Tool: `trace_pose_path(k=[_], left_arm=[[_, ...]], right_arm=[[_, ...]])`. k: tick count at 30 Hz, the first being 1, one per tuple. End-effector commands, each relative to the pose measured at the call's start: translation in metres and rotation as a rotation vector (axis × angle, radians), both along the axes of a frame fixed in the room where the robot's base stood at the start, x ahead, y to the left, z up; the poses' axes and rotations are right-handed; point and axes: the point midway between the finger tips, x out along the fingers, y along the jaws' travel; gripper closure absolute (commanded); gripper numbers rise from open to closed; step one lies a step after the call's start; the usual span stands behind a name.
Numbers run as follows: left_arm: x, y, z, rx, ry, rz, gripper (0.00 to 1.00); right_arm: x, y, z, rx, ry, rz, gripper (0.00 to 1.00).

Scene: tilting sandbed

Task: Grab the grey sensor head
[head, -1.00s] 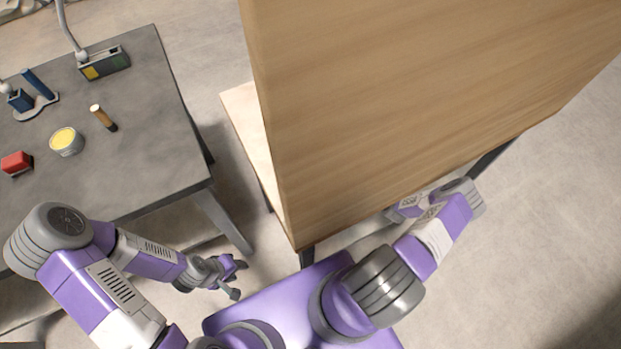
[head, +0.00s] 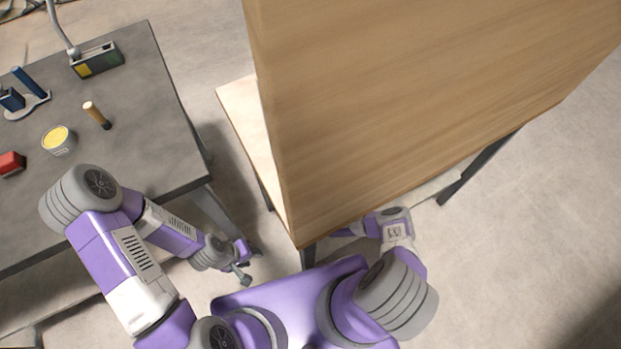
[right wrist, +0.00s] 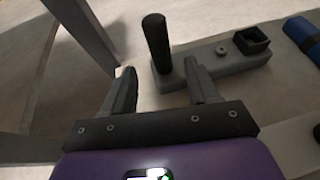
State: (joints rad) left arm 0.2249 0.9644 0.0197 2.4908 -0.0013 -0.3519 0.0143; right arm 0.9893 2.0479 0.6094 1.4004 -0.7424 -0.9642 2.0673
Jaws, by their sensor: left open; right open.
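I cannot make out for certain which thing is the grey sensor head. In the right wrist view, a grey block-like base (right wrist: 215,68) carries an upright black post (right wrist: 156,42) and a black square socket (right wrist: 252,40). My right gripper (right wrist: 161,78) is open and empty there. The post stands beyond the gap between its fingers, and the right finger overlaps the base in the picture. In the head view the wooden panel hides my right gripper. My left gripper (head: 243,267) is open and empty, low between the grey table and the panel.
A large wooden panel (head: 420,100) fills the middle of the head view. The grey table (head: 140,130) at left holds a yellow-topped tin (head: 59,141), a red block (head: 11,164), a brown-and-black stick (head: 96,115) and a grey-green box (head: 97,60). A blue object (right wrist: 302,36) lies at right in the wrist view.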

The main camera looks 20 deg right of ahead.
Motion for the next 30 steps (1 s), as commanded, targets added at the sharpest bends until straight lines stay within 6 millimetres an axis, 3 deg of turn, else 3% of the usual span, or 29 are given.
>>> trace_pose_path(k=[10,20,30], left_arm=[[0.0,0.0,-0.023,0.0,0.0,0.0,0.57],[0.0,0.0,-0.023,0.0,0.0,0.0,0.57],[0.0,0.0,-0.023,0.0,0.0,0.0,0.57]], right_arm=[[0.044,0.0,-0.021,-0.002,0.0,-0.002,0.41],[0.05,0.0,-0.021,0.001,0.001,-0.003,0.41],[0.05,0.0,-0.022,0.001,0.001,-0.004,0.93]])
